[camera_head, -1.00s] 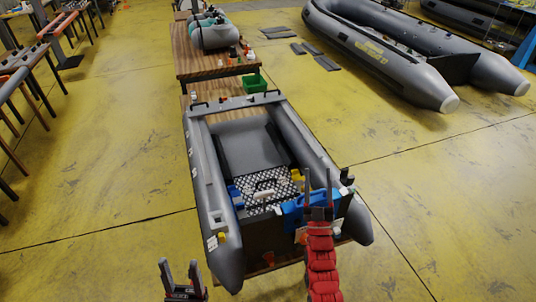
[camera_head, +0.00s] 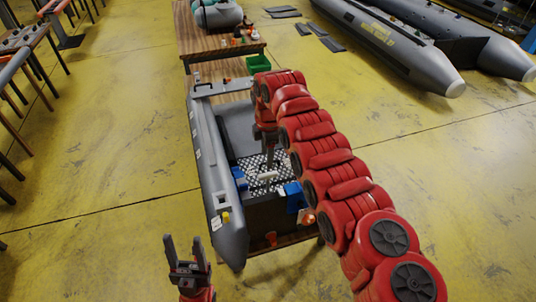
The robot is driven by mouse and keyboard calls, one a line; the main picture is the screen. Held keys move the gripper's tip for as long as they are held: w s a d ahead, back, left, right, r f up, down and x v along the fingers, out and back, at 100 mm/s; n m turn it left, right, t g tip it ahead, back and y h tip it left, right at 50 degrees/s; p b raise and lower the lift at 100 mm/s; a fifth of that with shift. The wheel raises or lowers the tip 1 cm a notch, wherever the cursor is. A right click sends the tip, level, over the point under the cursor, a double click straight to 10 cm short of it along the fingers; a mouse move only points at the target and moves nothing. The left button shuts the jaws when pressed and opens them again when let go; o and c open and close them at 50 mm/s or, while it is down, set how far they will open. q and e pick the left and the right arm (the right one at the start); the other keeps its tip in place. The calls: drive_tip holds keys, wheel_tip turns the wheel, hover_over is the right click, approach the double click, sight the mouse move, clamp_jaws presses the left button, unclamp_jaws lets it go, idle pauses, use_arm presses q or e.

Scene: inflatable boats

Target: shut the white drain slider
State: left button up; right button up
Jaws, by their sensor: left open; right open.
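A small white piece (camera_head: 267,176), which looks like the drain slider, lies on the black-and-white chequered panel (camera_head: 252,163) at the near end of the grey inflatable boat (camera_head: 207,160). It is too small to tell its position. My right arm reaches over the boat from the lower right, and its gripper (camera_head: 269,160) points down just above the white piece. It is open; I cannot tell whether it touches the piece. My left gripper (camera_head: 187,250) is open and empty, pointing up, outside the boat at the near left.
Blue parts (camera_head: 293,195) and (camera_head: 240,178) sit either side of the panel. My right arm hides the boat's right tube. A green bin (camera_head: 258,63) stands on the wooden table (camera_head: 215,69) behind. Other grey boats (camera_head: 385,45) lie at upper right.

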sight(268, 174)
drive_tip(key=shift+s+d+r+g, duration=0.2)
drive_tip(key=shift+s+g, duration=0.1)
drive_tip(key=shift+s, duration=0.3)
drive_tip(key=shift+w+f, duration=0.1)
drive_tip(key=shift+f, duration=0.55)
wheel_tip(268, 174, down, 5)
drive_tip(key=shift+f+b, duration=0.1)
drive_tip(key=shift+b, duration=0.85)
wheel_tip(268, 174, down, 3)
drive_tip(key=b, duration=0.3)
drive_tip(key=shift+r, duration=0.2)
drive_tip(key=shift+w+f+b, duration=0.1)
drive_tip(key=shift+f+b, duration=0.35)
drive_tip(key=shift+r, duration=0.1)
clamp_jaws()
